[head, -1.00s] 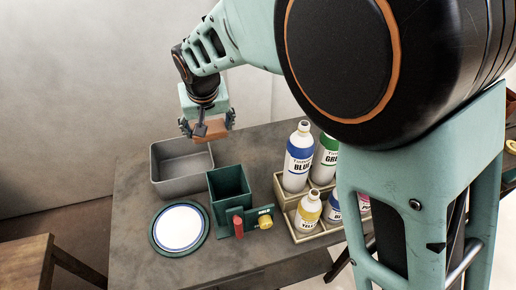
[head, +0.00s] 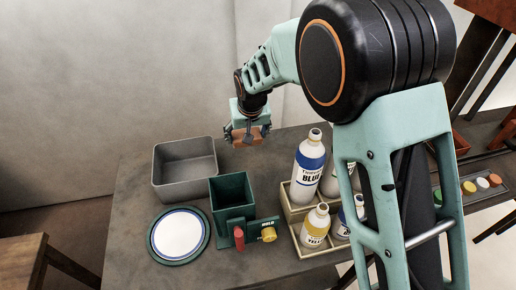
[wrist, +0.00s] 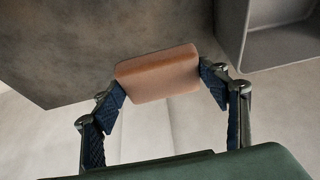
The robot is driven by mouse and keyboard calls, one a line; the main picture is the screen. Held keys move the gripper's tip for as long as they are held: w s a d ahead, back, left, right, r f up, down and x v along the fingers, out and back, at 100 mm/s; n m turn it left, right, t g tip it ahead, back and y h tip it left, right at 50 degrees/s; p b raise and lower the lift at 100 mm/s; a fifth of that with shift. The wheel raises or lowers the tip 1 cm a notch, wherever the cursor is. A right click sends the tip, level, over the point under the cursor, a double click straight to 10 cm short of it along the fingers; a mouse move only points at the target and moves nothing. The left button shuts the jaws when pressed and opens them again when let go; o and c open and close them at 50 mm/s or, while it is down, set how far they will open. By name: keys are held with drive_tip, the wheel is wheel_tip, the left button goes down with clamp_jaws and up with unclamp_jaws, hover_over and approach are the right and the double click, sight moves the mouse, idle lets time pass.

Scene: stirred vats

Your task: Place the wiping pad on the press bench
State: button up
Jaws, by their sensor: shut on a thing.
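The wiping pad, seen as an orange-brown block (head: 251,137), is in my gripper (head: 246,135), behind the green box and just right of the grey tub. In the wrist view my gripper (wrist: 162,82) has its two blue-padded fingers against opposite ends of the pad (wrist: 157,75). The pad is above the back edge of a grey-topped table (head: 130,210). A second dark bench (head: 487,150) stands at the right, partly hidden by my arm. I cannot tell which of the two is the press bench.
A grey tub (head: 185,170), a green box (head: 232,205) and a white disc on a green base (head: 180,234) stand on the near table. Bottles, including a blue-labelled one (head: 309,165), fill a stepped rack. Coloured discs (head: 482,184) lie on the right bench.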

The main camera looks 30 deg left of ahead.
sight(261, 135)
drive_tip(key=w+f, duration=0.2)
drive_tip(key=w+d+f, duration=0.1)
drive_tip(key=w+f, duration=0.1)
drive_tip(key=f, duration=0.1)
drive_tip(key=shift+w+d+f, duration=0.15)
drive_tip(key=shift+w+f, duration=0.2)
drive_tip(key=shift+w, duration=0.05)
drive_tip(key=shift+w+f, duration=0.15)
drive_tip(key=shift+f, duration=1.55)
drive_tip(key=shift+f+b, duration=0.15)
drive_tip(key=shift+b, duration=0.15)
drive_tip(key=o, duration=1.1)
drive_tip(key=shift+d+r, duration=0.1)
drive_tip(key=shift+r, duration=0.45)
drive_tip(key=p+v, duration=0.1)
drive_tip(key=v, duration=1)
drive_tip(key=shift+s+d, duration=0.15)
drive_tip(key=shift+s, duration=0.05)
